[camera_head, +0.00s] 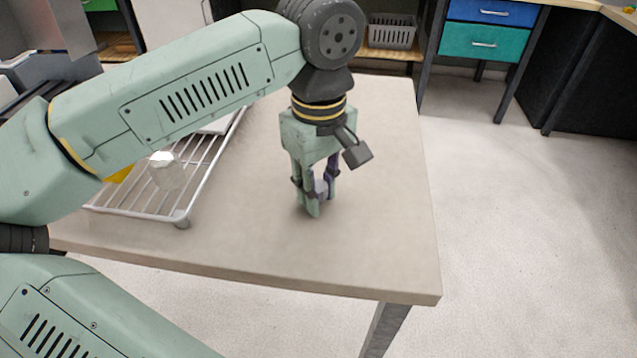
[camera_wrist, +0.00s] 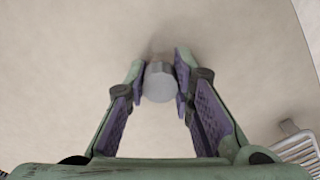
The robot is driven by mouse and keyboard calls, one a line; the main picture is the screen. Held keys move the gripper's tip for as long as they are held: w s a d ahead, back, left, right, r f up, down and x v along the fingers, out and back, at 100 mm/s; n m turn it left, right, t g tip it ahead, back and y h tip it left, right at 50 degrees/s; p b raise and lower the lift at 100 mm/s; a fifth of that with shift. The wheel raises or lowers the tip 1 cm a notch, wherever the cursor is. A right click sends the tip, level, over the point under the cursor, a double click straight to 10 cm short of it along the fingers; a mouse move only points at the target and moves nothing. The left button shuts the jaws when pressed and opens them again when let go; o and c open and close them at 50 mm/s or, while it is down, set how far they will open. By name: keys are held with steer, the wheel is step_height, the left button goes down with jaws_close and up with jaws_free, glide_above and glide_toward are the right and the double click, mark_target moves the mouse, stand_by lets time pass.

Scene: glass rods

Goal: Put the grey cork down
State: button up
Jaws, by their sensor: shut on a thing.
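The grey cork (camera_wrist: 159,84) is a small round-topped grey piece between the fingertips of my gripper (camera_wrist: 161,80) in the wrist view. My gripper (camera_head: 317,200) is shut on it and points down at the table (camera_head: 385,235). In the head view the cork (camera_head: 321,188) shows partly between the fingers, low over the tabletop. I cannot tell whether its underside touches the table.
A white wire rack (camera_head: 205,185) stands on the left of the table with a clear faceted piece (camera_head: 165,170) and something yellow on it, partly behind my arm. The tabletop around my gripper is bare. The table's right edge lies to the right.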

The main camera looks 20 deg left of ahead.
steer(key=shift+f+b, duration=0.3)
steer(key=o, duration=0.9)
steer(key=shift+r, duration=0.1)
